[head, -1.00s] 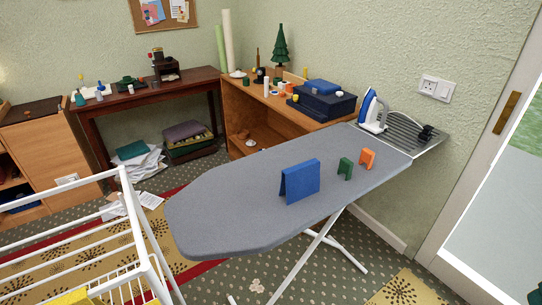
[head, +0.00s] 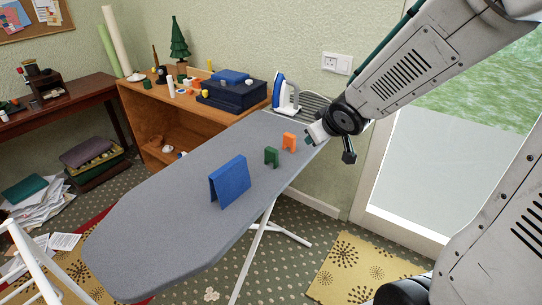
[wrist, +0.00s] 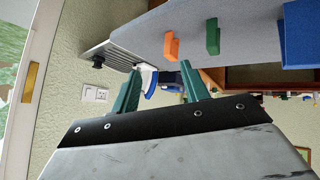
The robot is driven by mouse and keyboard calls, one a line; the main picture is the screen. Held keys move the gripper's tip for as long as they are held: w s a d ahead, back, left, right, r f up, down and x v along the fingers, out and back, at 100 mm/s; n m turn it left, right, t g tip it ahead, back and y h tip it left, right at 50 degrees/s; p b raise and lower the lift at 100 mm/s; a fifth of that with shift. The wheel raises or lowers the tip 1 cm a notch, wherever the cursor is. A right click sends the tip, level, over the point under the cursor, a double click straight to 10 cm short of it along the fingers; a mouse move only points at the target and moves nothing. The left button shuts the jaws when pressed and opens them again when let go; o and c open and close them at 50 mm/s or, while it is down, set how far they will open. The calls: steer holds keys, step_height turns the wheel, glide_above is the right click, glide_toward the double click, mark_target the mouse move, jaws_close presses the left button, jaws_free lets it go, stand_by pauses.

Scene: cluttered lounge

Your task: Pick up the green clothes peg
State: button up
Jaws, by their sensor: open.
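The green clothes peg (head: 271,157) stands upright on the grey ironing board (head: 140,225), between an orange peg (head: 289,141) and a larger blue folded piece (head: 229,181). In the wrist view the green peg (wrist: 212,37) is near the top, beyond my fingertips and apart from them. My gripper (head: 309,138) is at the right edge of the board, to the right of the orange peg in the head view. In the wrist view my gripper (wrist: 163,78) has its two teal fingers spread with nothing held between them.
A blue and white iron (head: 284,92) stands at the board's far end by the wall. The low wooden cabinet (head: 140,108) behind the board carries dark blue boxes (head: 232,97) and small items. A white drying rack (head: 30,262) stands at lower left. The board's near left part is clear.

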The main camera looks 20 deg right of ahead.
mark_target(267, 153)
steer(key=w+a+f+n+y, duration=0.1)
steer(key=w+a+f+y, duration=0.1)
steer(key=f, duration=0.1)
steer(key=w+a+f+n+t+y, duration=0.1)
steer(key=w+a+f+y, duration=0.1)
steer(key=f, duration=0.1)
steer(key=w+a+f+n+t+y, duration=0.1)
steer(key=a+f+y, duration=0.1)
steer(key=y, duration=0.1)
steer(key=shift+w+f+n, duration=0.3)
steer(key=shift+w+f, duration=0.1)
steer(key=shift+a+f+y, duration=0.3)
steer(key=shift+a+y, duration=0.25)
steer(key=shift+y, duration=0.05)
steer(key=x, duration=0.7)
steer(key=shift+w+r, duration=0.2)
steer(key=shift+w, duration=0.2)
jaws_close()
